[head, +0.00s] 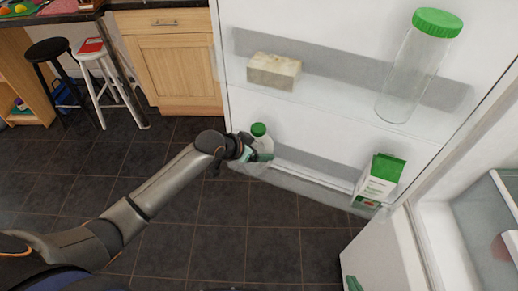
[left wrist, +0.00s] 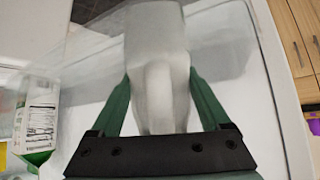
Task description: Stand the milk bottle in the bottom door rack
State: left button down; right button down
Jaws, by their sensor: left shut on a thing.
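The milk bottle (head: 260,140), whitish with a green cap, is at the left end of the bottom door rack (head: 310,190) in the head view. My left gripper (head: 250,152) is shut on its body. In the left wrist view, the green fingers of the left gripper (left wrist: 160,80) flank the pale bottle (left wrist: 157,45). The bottle looks roughly upright. Its base is partly hidden, and I cannot tell whether it touches the rack floor. A green fingertip of my right gripper (head: 352,284) shows at the bottom edge; the rest is out of frame.
A green-and-white carton (head: 381,178) stands at the rack's right end; the rack's middle is clear. The shelf above holds a beige block (head: 274,71) and a tall green-capped glass bottle (head: 415,70). Wooden cabinet (head: 178,60) and stools (head: 95,55) stand left. Dark floor is open.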

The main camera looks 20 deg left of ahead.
pick_arm(q)
grip_release()
jog(key=shift+r, duration=0.15)
jog(key=p+v, duration=0.2)
jog(key=v, duration=1)
jog(key=s+d+f+n+t+y, duration=0.1)
jog(key=s+d+f+n, duration=0.2)
jog(key=s+f, duration=1.4)
jog(key=shift+s+f+n+y, duration=0.25)
jog(key=shift+s+n+y, duration=0.15)
jog(key=shift+s, duration=0.25)
jog(key=shift+d, duration=0.1)
